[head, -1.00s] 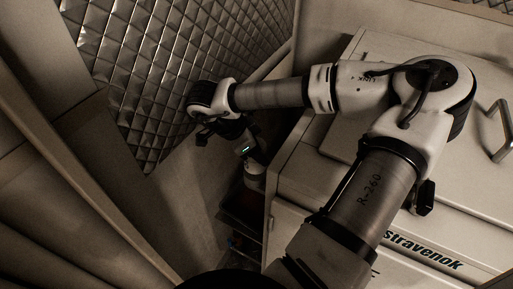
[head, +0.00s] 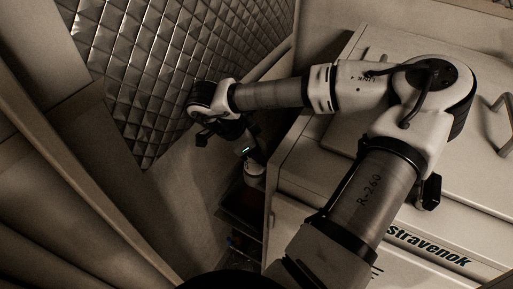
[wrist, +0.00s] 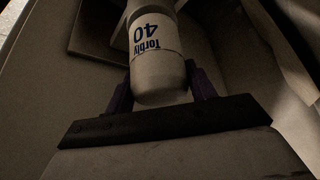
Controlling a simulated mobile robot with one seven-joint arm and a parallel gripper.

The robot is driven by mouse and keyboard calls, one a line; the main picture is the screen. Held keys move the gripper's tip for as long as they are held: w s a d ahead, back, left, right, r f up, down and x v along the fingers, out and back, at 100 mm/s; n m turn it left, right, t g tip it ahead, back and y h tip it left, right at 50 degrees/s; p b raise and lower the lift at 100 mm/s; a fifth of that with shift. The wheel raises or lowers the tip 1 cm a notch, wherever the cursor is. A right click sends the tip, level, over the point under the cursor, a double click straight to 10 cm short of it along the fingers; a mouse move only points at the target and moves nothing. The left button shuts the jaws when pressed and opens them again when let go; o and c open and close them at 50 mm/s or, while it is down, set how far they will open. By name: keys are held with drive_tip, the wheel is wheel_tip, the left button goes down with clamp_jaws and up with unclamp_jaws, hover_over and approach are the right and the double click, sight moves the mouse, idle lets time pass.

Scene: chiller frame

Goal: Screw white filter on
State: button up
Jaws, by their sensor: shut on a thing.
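The white filter (wrist: 155,55) is a cylinder with blue lettering reading "Torbly 40". In the wrist view it stands between the two purple fingers of my gripper (wrist: 160,85), which is shut on it. In the head view the filter (head: 255,170) shows as a small pale shape below my wrist, in the gap beside the white cabinet. My gripper's fingers are too small and dark to make out there. The filter's far end runs out of the top of the wrist view, so I cannot tell what it touches.
The white cabinet marked "stravenok" (head: 425,245) stands on the right, with a handle (head: 501,125) on top. A quilted metallic panel (head: 165,75) covers the wall at the left. A dark shelf (head: 242,212) lies low in the narrow gap between them.

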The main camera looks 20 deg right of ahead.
drive_tip(key=shift+f, duration=0.3)
drive_tip(key=o, duration=1.2)
wheel_tip(320, 180, up, 20)
drive_tip(key=p, duration=1.1)
